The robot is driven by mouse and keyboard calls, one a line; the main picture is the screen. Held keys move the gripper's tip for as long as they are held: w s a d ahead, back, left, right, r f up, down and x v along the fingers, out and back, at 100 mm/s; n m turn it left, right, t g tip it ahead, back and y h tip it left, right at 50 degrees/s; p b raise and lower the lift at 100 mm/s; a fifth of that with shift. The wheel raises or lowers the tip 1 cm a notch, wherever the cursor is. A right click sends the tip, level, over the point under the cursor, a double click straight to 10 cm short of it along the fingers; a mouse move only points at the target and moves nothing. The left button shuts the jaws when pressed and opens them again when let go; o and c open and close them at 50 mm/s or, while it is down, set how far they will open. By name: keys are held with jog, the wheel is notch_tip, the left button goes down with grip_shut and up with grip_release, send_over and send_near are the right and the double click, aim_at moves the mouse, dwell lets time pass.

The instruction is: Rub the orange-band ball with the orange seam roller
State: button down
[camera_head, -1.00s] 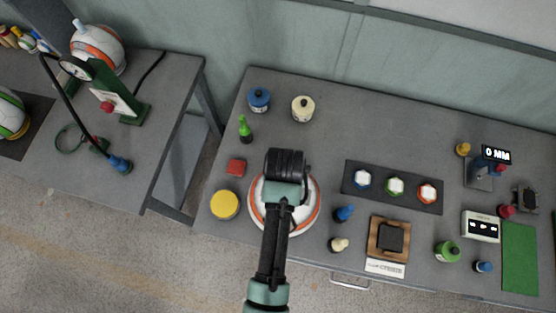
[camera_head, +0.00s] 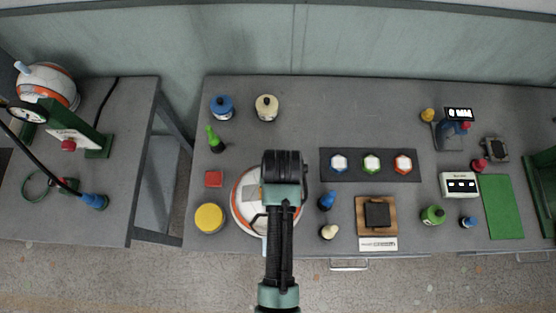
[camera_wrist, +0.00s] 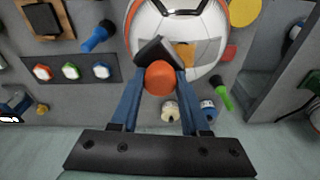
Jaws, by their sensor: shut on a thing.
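The orange-band ball (camera_head: 241,204), white with orange bands, sits at the front left of the middle table. It also shows at the top of the wrist view (camera_wrist: 200,28), with a tan patch on it. My gripper (camera_head: 284,168) is over the ball's right side in the head view and hides part of it. In the wrist view its blue fingers are shut on the orange seam roller (camera_wrist: 160,78), which has a round orange end and a dark block-like head. The head overlaps the ball in the picture; I cannot tell whether it touches. The roller is hidden in the head view.
A dark tray (camera_head: 370,176) with blue, green and orange-red pieces lies right of the ball. A yellow disc (camera_head: 209,218), a red block (camera_head: 214,179) and small bottles stand around it. Another orange-banded ball (camera_head: 60,75) is on the left table. The table's back middle is clear.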

jog(key=shift+w+r, duration=0.1)
jog(key=shift+r, duration=2.85)
jog(key=shift+d+r, duration=0.1)
jog(key=shift+r, duration=1.4)
